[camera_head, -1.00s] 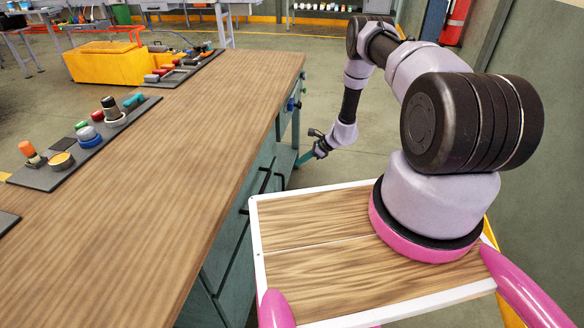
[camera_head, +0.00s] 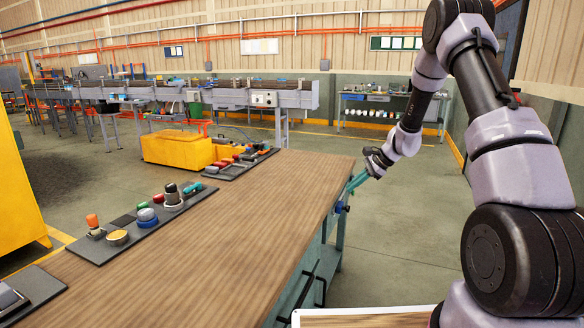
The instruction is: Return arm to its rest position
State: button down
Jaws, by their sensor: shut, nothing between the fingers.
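My arm rises from its base at the lower right and bends over at the top right. Its forearm slopes down and left to my gripper (camera_head: 356,181), which has teal fingers. The gripper hangs beside the far right end of the wooden workbench (camera_head: 225,235), at about the height of the bench top. Its fingers look shut with nothing held. Whether the fingertips touch the bench side cannot be told from this view.
Dark trays with coloured buttons and knobs (camera_head: 145,222) line the bench's left edge. A yellow box (camera_head: 175,148) stands beyond it. A roller conveyor (camera_head: 200,95) runs across the back. A shelf table (camera_head: 390,108) stands at the far wall. Open floor (camera_head: 415,225) lies right of the bench.

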jog(key=s+r+n+h, duration=0.1)
jog(key=s+r+n, duration=0.1)
jog(key=s+r, duration=0.45)
jog(key=s+r+n+t, duration=0.1)
jog(key=s+r+n, duration=0.15)
jog(key=r, duration=0.65)
jog(key=s+r+n+h, duration=0.1)
jog(key=s+r, duration=0.4)
jog(key=r, duration=0.3)
jog(key=s+d+r+n+t+h, duration=0.1)
jog(key=s+r, duration=0.3)
jog(key=s, duration=0.7)
jog(key=s+d+r+n+t+h, duration=0.2)
jog(key=s+r+n, duration=0.2)
jog(key=s, duration=0.8)
jog(key=shift+r+h, duration=0.3)
jog(key=shift+r, duration=0.1)
jog(key=shift+s+n, duration=0.1)
jog(key=shift+n, duration=0.15)
